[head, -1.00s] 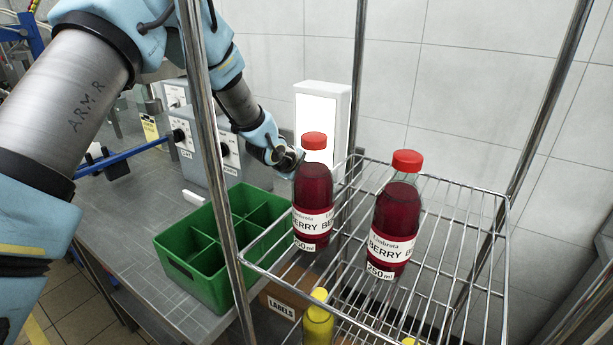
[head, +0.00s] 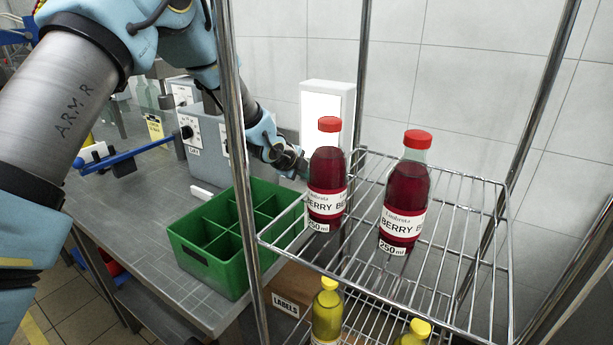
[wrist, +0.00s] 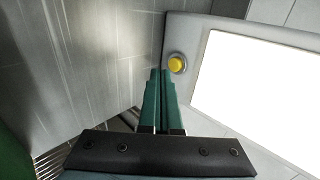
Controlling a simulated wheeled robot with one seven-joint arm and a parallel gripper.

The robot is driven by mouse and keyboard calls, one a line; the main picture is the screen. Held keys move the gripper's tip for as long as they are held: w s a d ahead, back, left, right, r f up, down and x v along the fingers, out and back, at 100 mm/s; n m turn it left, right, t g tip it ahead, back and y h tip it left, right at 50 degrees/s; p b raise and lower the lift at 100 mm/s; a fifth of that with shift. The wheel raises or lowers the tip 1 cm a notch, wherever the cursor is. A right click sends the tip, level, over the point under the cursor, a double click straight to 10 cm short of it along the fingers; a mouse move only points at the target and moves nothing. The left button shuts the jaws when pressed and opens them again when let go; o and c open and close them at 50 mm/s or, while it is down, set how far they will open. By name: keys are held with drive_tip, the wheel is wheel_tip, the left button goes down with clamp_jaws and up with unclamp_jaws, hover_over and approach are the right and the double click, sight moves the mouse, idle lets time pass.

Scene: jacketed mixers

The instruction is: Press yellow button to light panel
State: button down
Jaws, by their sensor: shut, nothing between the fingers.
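The yellow button (wrist: 176,63) is round, in a grey ring on the pale frame of the panel. The panel's face (wrist: 255,95) is bright, even white in the wrist view. The panel also stands against the back wall in the head view (head: 343,100); its button is not visible there. My gripper (wrist: 160,73) is shut and empty, its green fingertips just below and left of the button in the wrist picture. I cannot tell whether they touch anything. In the head view my gripper (head: 300,166) is left of the panel's base, its tip partly hidden by a berry bottle.
A wire rack (head: 462,185) in front holds two red-capped berry bottles (head: 328,170) (head: 405,195), with yellow-capped bottles (head: 327,310) below. A green divided crate (head: 205,265) and a grey control box (head: 205,140) stand on the metal bench (head: 150,235).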

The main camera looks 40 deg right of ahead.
drive_tip(key=b+v, duration=0.2)
drive_tip(key=v, duration=0.7)
drive_tip(key=shift+a+r, duration=0.1)
drive_tip(key=shift+r, duration=0.05)
idle(0.4)
